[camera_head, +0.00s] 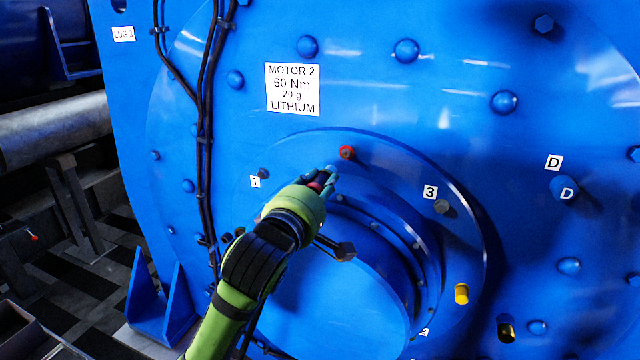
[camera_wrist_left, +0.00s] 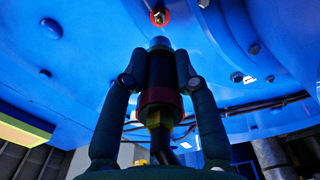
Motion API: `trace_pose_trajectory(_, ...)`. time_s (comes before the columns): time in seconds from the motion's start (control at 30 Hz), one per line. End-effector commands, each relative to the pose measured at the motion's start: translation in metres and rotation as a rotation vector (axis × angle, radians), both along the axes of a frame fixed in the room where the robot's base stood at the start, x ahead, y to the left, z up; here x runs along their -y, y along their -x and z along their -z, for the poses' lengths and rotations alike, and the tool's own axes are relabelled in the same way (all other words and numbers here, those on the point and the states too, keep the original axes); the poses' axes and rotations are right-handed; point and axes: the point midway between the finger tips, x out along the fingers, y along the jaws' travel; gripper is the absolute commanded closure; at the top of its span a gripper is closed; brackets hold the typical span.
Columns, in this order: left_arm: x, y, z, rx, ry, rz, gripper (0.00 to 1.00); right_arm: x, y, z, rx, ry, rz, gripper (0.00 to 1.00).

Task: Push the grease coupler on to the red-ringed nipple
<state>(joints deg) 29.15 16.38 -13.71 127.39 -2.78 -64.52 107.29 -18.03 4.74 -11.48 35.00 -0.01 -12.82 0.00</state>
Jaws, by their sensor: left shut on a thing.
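The red-ringed nipple (camera_head: 347,152) stands on the blue motor face, on the flange ring above the round hub. It also shows at the top of the left wrist view (camera_wrist_left: 159,17). My left gripper (camera_head: 329,178) is just below and left of it in the head view. In the left wrist view its fingers are shut on the grease coupler (camera_wrist_left: 160,70), a dark cylinder with a red band and a grey tip. The tip points towards the nipple, with a visible gap between them. In the head view the fingers hide most of the coupler. My right gripper is not in view.
A label (camera_head: 292,89) reads "MOTOR 2, 60 Nm, 20 g, LITHIUM". Black cables (camera_head: 205,130) run down the left of the face. Bolts, a yellow-capped fitting (camera_head: 461,293) and a dark hex-ended part (camera_head: 344,251) stick out around the hub.

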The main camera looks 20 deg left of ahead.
Motion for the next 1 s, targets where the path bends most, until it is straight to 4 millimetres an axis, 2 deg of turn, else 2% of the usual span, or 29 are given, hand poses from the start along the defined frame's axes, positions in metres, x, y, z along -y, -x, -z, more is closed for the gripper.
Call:
trace_pose_trajectory(0.13, 0.000, -0.012, -0.001, -0.001, 0.011, 0.000, 1.00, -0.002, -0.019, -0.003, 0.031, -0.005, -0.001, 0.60)
trace_pose_trajectory(0.27, 0.001, -0.025, -0.001, 0.000, 0.010, 0.000, 1.00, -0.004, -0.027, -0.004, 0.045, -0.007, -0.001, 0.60)
trace_pose_trajectory(0.6, 0.002, -0.052, -0.001, 0.000, 0.009, 0.001, 1.00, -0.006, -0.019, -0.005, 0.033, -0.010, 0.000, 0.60)
trace_pose_trajectory(1.0, 0.002, -0.058, -0.001, 0.001, 0.007, 0.001, 1.00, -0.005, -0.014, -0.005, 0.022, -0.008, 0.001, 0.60)
